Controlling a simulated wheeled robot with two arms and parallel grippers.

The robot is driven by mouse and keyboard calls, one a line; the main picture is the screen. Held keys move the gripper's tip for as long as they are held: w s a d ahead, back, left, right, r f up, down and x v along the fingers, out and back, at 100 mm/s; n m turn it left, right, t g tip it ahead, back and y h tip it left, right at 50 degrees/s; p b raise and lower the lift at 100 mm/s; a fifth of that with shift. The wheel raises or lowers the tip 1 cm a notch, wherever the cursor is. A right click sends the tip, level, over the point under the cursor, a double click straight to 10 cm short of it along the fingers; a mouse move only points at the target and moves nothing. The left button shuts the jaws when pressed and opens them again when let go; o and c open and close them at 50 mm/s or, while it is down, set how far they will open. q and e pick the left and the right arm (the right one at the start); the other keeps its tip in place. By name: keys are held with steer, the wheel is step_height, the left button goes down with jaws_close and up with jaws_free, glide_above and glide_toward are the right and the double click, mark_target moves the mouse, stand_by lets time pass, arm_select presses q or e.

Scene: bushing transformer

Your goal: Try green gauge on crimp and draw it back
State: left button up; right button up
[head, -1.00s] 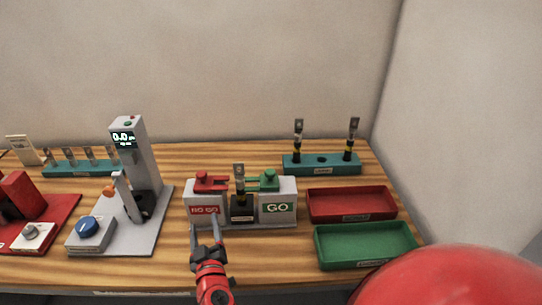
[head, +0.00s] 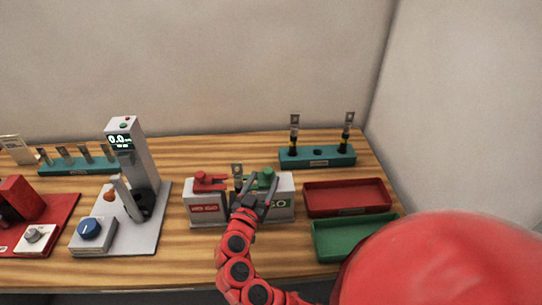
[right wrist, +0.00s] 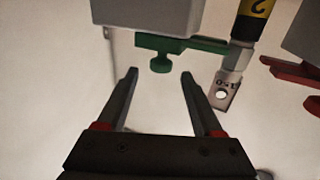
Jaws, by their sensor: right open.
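The green gauge (head: 264,178) sits on top of the grey GO block (head: 285,201); its knob and bar also show in the right wrist view (right wrist: 160,63). The crimp lug (head: 237,170) stands upright between the two blocks, partly hidden by my right gripper; the right wrist view shows the lug (right wrist: 222,90) beside the green bar's end. Whether they touch, I cannot tell. My right gripper (head: 256,188) is open and empty in front of the GO block. In the wrist view its fingertips (right wrist: 160,75) lie on either side of the green knob, short of it. My left gripper is out of view.
The red gauge (head: 209,180) sits on the NO GO block (head: 204,210) at left. A red tray (head: 346,212) and a green tray (head: 326,254) lie to the right. A teal rack (head: 317,162) with two terminals stands behind. A grey tester (head: 135,150) stands left.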

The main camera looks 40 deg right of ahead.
steer(key=p+x, duration=0.2)
steer(key=x, duration=0.4)
steer(key=shift+w+d+r+p, duration=0.15)
steer(key=shift+d+r+p, duration=0.05)
steer(key=shift+p, duration=0.15)
steer(key=shift+w+d+f, duration=0.15)
steer(key=shift+w+d, duration=0.25)
steer(key=shift+d, duration=0.05)
jaws_close()
stand_by(0.6)
